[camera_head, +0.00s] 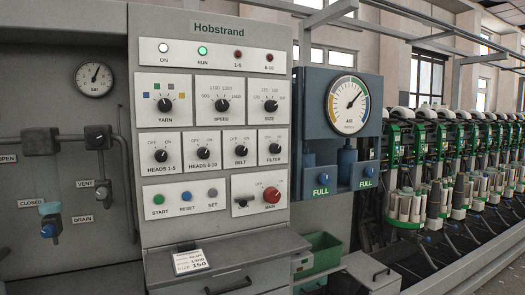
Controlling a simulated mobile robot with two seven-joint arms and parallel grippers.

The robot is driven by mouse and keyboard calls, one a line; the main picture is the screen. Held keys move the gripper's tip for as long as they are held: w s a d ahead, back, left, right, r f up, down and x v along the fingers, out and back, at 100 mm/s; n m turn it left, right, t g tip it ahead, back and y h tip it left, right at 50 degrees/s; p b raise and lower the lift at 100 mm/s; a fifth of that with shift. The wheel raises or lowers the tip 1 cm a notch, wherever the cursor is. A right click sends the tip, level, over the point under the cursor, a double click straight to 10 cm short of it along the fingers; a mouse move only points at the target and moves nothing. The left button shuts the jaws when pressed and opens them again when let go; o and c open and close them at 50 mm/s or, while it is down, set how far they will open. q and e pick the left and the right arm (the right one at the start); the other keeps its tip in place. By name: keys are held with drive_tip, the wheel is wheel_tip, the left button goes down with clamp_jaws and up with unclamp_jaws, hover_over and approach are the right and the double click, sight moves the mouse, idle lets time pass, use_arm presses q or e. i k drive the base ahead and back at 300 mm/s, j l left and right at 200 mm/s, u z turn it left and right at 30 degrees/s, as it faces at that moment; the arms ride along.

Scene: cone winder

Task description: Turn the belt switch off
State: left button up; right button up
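The belt switch (240,151) is a small black rotary knob on a white plate labelled BELT, with OFF and ON marks above it. It is in the row of knobs on the grey Hobstrand control panel (213,226), between the HEADS 6-10 knob (203,153) and the FILTER knob (275,148). Its pointer is too small to read surely. Neither of my grippers is in view, and nothing covers the switch.
Above are the YARN, SPEED and SIZE dials and a lamp row with the RUN lamp (202,51) green. A drawer (220,270) with a card juts out underneath. Space before the panel looks clear.

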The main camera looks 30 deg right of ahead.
sight(241, 150)
drive_tip(key=i+l, duration=0.1)
drive_tip(key=l, duration=0.35)
drive_tip(key=i+l, duration=0.1)
drive_tip(key=l, duration=0.3)
drive_tip(key=i+l, duration=0.15)
drive_tip(key=l, duration=0.3)
drive_tip(key=i+l, duration=0.1)
drive_tip(key=l, duration=0.3)
drive_tip(key=i+l, duration=0.1)
drive_tip(key=l, duration=0.35)
drive_tip(key=u, duration=0.05)
